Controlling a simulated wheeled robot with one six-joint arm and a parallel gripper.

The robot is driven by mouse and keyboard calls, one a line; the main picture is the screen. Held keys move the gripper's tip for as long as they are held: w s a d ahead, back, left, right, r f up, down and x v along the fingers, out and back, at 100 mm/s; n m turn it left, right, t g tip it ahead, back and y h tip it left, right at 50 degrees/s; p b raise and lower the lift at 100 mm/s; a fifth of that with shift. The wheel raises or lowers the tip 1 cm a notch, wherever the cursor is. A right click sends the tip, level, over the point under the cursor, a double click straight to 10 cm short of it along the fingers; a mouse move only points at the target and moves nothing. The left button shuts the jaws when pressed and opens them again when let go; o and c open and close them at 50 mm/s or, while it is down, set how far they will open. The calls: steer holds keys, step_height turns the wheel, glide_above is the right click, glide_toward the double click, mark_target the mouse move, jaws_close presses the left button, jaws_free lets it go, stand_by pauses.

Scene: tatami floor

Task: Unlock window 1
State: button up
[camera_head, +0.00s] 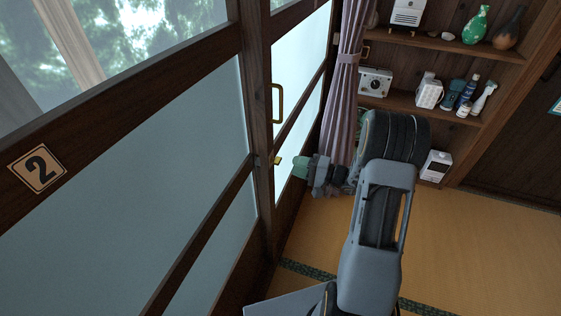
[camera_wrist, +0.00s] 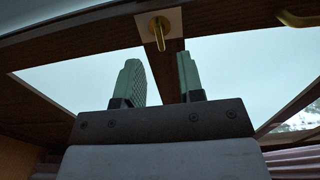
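A small brass lock (camera_head: 277,160) sits on the dark wooden window frame, low beside the post between the panes. In the wrist view the brass lock (camera_wrist: 159,35) is a knob hanging from a light square plate, just beyond the fingertips. My gripper (camera_head: 299,167) is just right of the lock in the head view. In the wrist view its two green fingers (camera_wrist: 160,68) are apart with nothing between them, the lock roughly in line with the gap. Contact cannot be told. The number 1 label is not in view; the near panel carries a label "2" (camera_head: 38,168).
A brass pull handle (camera_head: 277,103) is on the frame above the lock. A tied purple curtain (camera_head: 344,85) hangs right of the window. Wooden shelves (camera_head: 440,45) with vases, bottles and small devices stand behind my arm. Tatami floor (camera_head: 480,245) is clear at the right.

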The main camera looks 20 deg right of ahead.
mark_target(277, 161)
steer(key=shift+x, duration=3.2)
steer(key=shift+c, duration=0.5)
jaws_close()
